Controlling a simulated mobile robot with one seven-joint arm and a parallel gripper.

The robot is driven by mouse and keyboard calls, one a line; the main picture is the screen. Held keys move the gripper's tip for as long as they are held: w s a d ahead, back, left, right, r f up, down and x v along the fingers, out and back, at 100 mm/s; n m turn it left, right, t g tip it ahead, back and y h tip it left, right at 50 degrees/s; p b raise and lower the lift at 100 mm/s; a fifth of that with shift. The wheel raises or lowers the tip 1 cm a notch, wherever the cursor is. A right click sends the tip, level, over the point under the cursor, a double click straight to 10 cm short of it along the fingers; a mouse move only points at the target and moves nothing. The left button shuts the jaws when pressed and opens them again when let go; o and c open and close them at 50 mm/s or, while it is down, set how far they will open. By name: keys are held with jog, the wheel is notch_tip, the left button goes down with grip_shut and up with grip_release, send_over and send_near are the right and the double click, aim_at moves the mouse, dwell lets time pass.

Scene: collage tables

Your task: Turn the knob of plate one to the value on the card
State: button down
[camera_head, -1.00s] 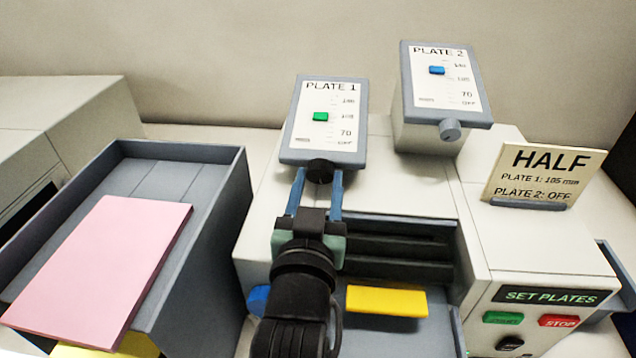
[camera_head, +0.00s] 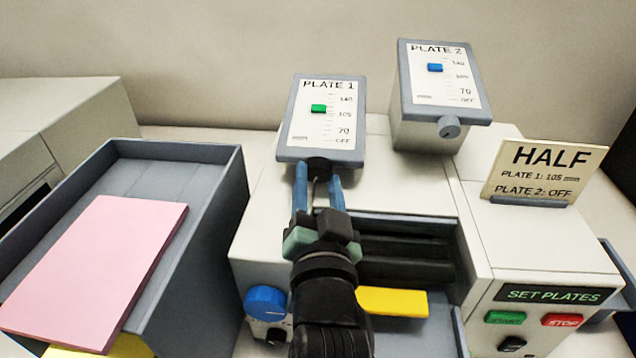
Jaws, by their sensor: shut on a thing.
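The plate 1 panel (camera_head: 286,140) has a green marker (camera_head: 318,108) on its scale. The marker sits slightly above the 105 line, below 140. The black plate 1 knob (camera_head: 319,165) is at the panel's lower edge. My gripper (camera_head: 318,178) is shut on this knob, with one blue finger on each side, and partly hides it. The card (camera_head: 545,172) at the right reads HALF, plate 1: 105 mm, plate 2: OFF.
The plate 2 panel (camera_head: 440,98) stands to the right, its blue marker between 140 and 105, with a grey knob (camera_head: 449,127) below. A grey bin (camera_head: 200,215) with a pink board (camera_head: 95,265) is left. A yellow piece (camera_head: 395,302) lies beside my arm.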

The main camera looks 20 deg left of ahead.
jog(key=shift+c, duration=1.6)
grip_release()
jog(key=shift+s+d+f, duration=0.15)
jog(key=shift+s+d, duration=0.05)
jog(key=shift+s, duration=0.2)
jog(key=p+v, duration=0.2)
jog(key=v, duration=1)
jog(key=shift+a, duration=0.1)
